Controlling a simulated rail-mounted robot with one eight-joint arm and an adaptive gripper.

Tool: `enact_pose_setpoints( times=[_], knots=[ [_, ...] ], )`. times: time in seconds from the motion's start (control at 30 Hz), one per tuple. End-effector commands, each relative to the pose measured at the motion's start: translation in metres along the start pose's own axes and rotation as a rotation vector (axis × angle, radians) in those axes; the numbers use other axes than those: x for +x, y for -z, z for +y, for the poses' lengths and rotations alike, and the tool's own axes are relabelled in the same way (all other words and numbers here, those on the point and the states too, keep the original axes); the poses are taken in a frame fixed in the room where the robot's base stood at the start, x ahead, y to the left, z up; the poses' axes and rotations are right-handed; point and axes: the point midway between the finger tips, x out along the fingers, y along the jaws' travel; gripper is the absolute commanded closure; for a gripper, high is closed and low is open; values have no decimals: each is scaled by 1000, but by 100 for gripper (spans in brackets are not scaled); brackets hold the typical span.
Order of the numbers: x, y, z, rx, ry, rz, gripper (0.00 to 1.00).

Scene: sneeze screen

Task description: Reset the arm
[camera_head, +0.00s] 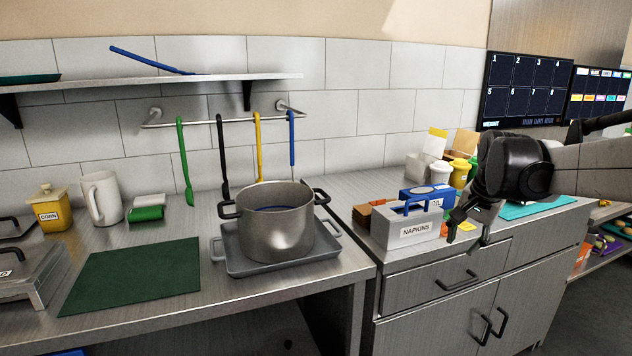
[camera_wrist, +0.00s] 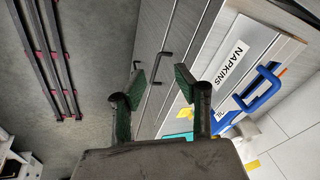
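My gripper (camera_head: 467,228) hangs at the right in the head view, above and in front of the right-hand counter, with my arm reaching in from the right edge. In the wrist view its two fingers with green pads (camera_wrist: 157,88) stand apart with nothing between them. The grey napkin holder (camera_head: 405,232) labelled NAPKINS is just left of the gripper in the head view. It also shows at the upper right of the wrist view (camera_wrist: 240,62). The gripper looks clear of it, though the exact gap cannot be told.
A steel pot (camera_head: 275,225) sits on a grey tray (camera_head: 240,262) on the left counter. Yellow and white containers (camera_head: 440,172) and a teal board (camera_head: 535,207) are on the right counter. Cabinet handles (camera_head: 457,281) stick out below. Floor (camera_wrist: 100,60) shows beneath the gripper.

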Motion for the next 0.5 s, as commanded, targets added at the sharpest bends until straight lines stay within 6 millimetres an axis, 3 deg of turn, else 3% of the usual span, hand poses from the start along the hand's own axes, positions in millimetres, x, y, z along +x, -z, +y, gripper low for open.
enact_pose_setpoints(
  times=[0.2, 0.5],
  knots=[
    [-38, -63, 6, -158, 27, 50, 70],
    [-68, -145, 28, -373, 61, 124, 70]
  ],
)
